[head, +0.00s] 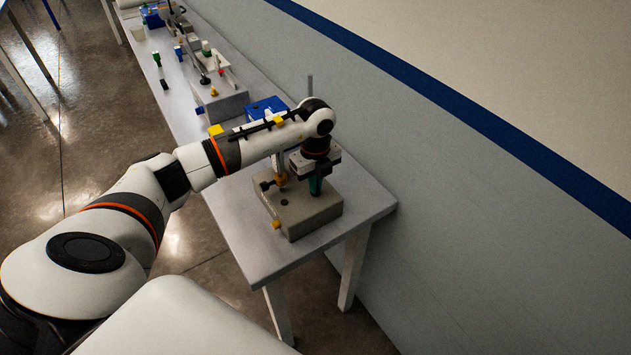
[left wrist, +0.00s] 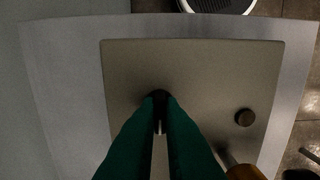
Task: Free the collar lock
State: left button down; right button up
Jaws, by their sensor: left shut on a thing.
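My left gripper (head: 316,188) points down over the beige block (head: 312,216) at the near end of the bench. Its green fingers (left wrist: 161,112) are shut on a small dark part (left wrist: 160,96) at the block's top, mostly hidden between the fingertips. I cannot tell whether this part is the collar lock. My right gripper is out of view.
A yellow tab (head: 276,225) sits at the block's front left. A blue box (head: 266,107) stands behind my forearm. A grey fixture (head: 222,103) and several small items stand farther along the bench. The bench (head: 366,197) is bare right of the block, near the wall.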

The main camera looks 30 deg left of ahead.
pick_arm(q)
jog(key=shift+r, duration=0.15)
dwell(0.3)
jog(key=c, duration=1.6)
grip_release()
jog(key=shift+o, duration=0.2)
jog(key=shift+r, duration=0.4)
notch_tip(320, 180, up, 11)
jog(key=b, duration=0.3)
